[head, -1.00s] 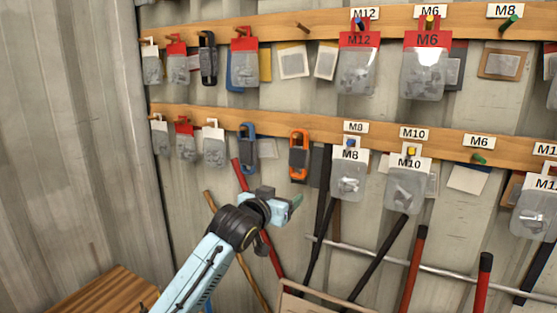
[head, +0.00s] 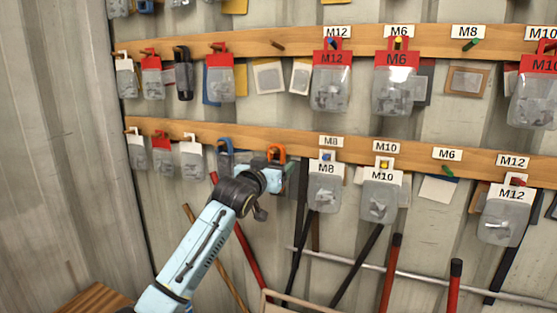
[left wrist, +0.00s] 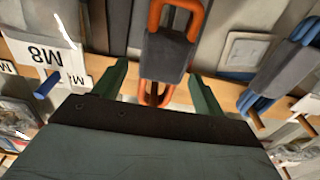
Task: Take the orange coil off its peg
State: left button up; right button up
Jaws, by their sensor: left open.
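The orange coil (head: 276,152) hangs on the lower wooden rail, between a blue coil and the M8 packet; my gripper covers its lower part in the head view. In the left wrist view the orange coil (left wrist: 158,92) has a dark grey band around its middle. My left gripper (head: 278,178) is open in front of it. In the wrist view the left gripper's green fingers (left wrist: 160,85) stand on either side of the coil, with gaps visible. The coil's peg is not clearly seen. My right gripper is not in view.
The M8 packet (head: 325,185) hangs close on the right. Long-handled tools (head: 392,270) and a metal bar are below.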

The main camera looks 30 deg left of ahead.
aim_at(274, 162)
pick_arm(q)
jog(key=shift+w+a, duration=0.1)
jog(key=shift+w, duration=1.8)
jog(key=c, duration=1.1)
jog(key=shift+r+p, duration=0.4)
jog(key=shift+p, duration=0.35)
jog(key=shift+c, duration=0.2)
